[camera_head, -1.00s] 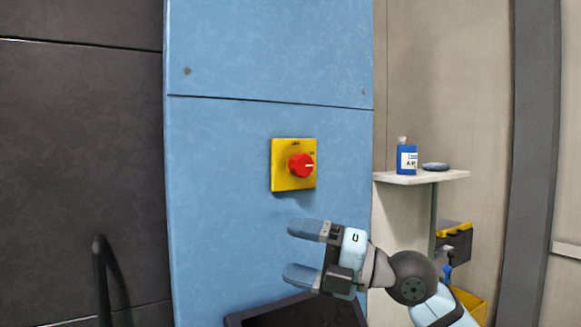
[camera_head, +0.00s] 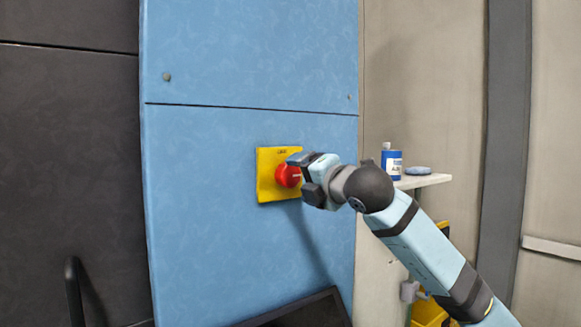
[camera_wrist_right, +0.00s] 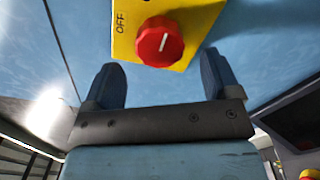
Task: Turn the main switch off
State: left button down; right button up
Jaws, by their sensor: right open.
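The main switch is a red round knob (camera_head: 287,176) on a yellow plate (camera_head: 267,187) fixed to the blue cabinet panel. In the right wrist view the knob (camera_wrist_right: 158,42) carries a white pointer line, and the plate (camera_wrist_right: 190,15) reads OFF to the left of the knob. My right gripper (camera_head: 298,172) is in front of the plate's right part, close to the knob. In the right wrist view its fingers (camera_wrist_right: 160,80) are open, one on each side of the knob, with gaps to it. The left gripper is not in view.
A shelf (camera_head: 425,181) to the right bears a blue bottle (camera_head: 392,165) and a dark blue round item (camera_head: 418,171). A dark screen-like box (camera_head: 300,312) is below the switch. The blue panel (camera_head: 215,230) is otherwise clear.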

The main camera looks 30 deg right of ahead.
aim_at(292, 176)
jog(key=shift+w+a+p, duration=0.2)
jog(key=shift+w+p, duration=0.15)
jog(key=shift+w, duration=0.8)
jog(key=shift+w+a+p, duration=0.15)
jog(key=shift+w+p, duration=0.15)
jog(key=shift+w, duration=0.85)
jog(key=c, duration=0.9)
